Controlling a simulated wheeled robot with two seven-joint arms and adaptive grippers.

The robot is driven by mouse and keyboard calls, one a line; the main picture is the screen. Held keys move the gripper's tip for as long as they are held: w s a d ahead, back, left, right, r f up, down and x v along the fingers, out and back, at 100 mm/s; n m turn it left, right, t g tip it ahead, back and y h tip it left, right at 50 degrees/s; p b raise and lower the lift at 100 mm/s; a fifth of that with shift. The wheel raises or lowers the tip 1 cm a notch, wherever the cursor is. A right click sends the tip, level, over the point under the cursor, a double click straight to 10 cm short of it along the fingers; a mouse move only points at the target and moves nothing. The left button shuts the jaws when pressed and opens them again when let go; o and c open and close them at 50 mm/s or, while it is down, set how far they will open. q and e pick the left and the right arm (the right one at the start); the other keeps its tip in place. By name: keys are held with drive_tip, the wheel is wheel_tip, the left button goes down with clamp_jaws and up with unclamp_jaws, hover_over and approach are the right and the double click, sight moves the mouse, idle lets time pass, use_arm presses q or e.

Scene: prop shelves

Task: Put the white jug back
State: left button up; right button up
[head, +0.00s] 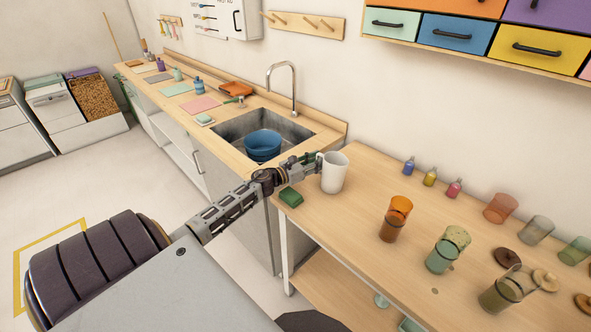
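The white jug (335,174) is upright at the left end of the wooden table, close to the sink counter. Its handle side faces left, toward my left gripper (314,163). The fingertips of my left gripper are at the handle and seem to touch it. They are too small and overlapped to show whether they are closed around it. I cannot tell whether the jug's base rests on the table or is slightly above it. My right gripper is not in view.
A green sponge (291,197) lies at the table's left edge, just below the jug. A blue bowl (262,145) is in the sink (233,124). Orange cups (400,207), glasses and small bottles (430,177) stand to the right. Table between jug and cups is clear.

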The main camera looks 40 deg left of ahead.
use_arm(q)
drive_tip(key=shift+v, duration=1.55)
drive_tip(key=shift+s+a, duration=0.15)
drive_tip(key=shift+s, duration=0.45)
drive_tip(key=shift+v, duration=2.85)
drive_tip(key=shift+s+a, duration=0.15)
drive_tip(key=shift+s, duration=0.35)
drive_tip(key=shift+s+a, duration=0.15)
drive_tip(key=shift+s, duration=0.15)
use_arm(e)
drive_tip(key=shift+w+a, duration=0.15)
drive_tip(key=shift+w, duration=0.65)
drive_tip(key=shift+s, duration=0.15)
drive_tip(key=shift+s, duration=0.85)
